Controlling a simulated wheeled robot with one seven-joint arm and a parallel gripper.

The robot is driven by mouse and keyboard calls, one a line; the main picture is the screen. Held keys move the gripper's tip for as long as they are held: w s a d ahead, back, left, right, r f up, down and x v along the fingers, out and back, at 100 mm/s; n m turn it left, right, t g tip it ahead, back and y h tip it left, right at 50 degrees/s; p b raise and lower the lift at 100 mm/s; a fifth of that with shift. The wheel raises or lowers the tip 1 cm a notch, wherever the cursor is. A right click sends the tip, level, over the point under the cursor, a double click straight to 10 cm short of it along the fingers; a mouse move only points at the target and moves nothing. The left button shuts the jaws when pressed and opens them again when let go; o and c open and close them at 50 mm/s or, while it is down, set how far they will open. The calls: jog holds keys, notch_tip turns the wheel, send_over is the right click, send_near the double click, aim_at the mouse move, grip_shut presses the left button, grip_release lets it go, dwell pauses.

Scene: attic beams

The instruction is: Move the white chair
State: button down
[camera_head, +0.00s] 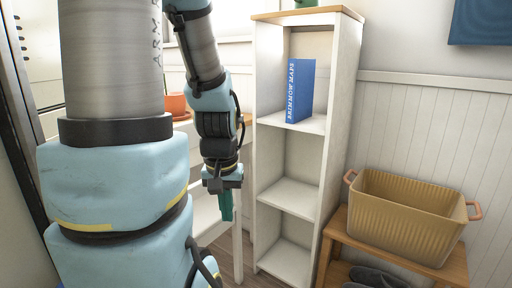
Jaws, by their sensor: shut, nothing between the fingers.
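My gripper (226,207) points down in the middle left of the view, with its teal fingers shut and empty. Behind it is white furniture with an upright white leg (238,252) and a pale flat part (204,216). My arm hides much of it, so I cannot tell which parts belong to the white chair and which to a desk. The gripper overlaps this furniture in the picture; I cannot tell whether it touches.
A tall white shelf (286,198) with a blue book (300,91) stands right of my gripper. A yellow-tan basket (405,218) sits on a wooden bench (336,238) at the right, with dark shoes (376,277) below. A terracotta pot (176,104) stands behind my arm.

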notch_tip(320, 180, up, 27)
jog(key=p, duration=2.4)
jog(key=shift+f, duration=0.2)
